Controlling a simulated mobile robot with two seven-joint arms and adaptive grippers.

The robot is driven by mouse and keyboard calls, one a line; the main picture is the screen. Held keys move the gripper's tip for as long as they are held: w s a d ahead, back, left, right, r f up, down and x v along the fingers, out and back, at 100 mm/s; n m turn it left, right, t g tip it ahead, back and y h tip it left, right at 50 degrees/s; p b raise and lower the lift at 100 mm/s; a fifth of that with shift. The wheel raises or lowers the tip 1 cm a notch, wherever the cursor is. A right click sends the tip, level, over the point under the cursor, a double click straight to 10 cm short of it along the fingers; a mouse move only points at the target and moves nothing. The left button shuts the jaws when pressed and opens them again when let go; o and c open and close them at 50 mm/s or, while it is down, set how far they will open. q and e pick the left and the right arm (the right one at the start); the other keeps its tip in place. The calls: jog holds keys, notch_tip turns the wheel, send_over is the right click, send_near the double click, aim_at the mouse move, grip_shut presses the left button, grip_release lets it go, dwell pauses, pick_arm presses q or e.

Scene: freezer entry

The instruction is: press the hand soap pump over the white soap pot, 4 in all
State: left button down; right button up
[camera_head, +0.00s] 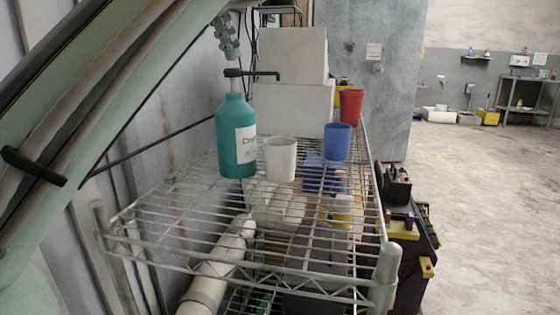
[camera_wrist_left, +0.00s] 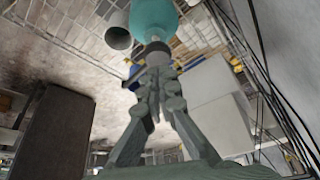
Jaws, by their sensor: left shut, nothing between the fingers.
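The hand soap pump is a teal bottle (camera_head: 236,135) with a dark pump head and nozzle (camera_head: 258,73), upright on the wire shelf. The nozzle points right, above and towards the white soap pot (camera_head: 281,160), which stands beside the bottle. My left gripper (camera_head: 232,56) is shut and empty, fingers pointing down just above the pump head; I cannot tell if they touch it. In the left wrist view the shut fingers (camera_wrist_left: 155,85) overlap the pump top, with the teal bottle (camera_wrist_left: 154,16) beyond and the pot (camera_wrist_left: 119,37) beside it. My right gripper is not in view.
A blue cup (camera_head: 337,142) and a red cup (camera_head: 351,106) stand further back on the wire shelf (camera_head: 180,225). White boxes (camera_head: 290,105) stand behind the bottle. A grey wall is close on the left. Open floor (camera_head: 480,220) lies to the right.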

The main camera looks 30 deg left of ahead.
pick_arm(q)
jog(key=shift+f, duration=0.1)
jog(key=shift+f+b, duration=0.7)
jog(key=shift+f, duration=0.85)
jog(key=shift+r, duration=0.1)
jog(key=shift+r+p, duration=0.8)
jog(key=shift+r, duration=0.75)
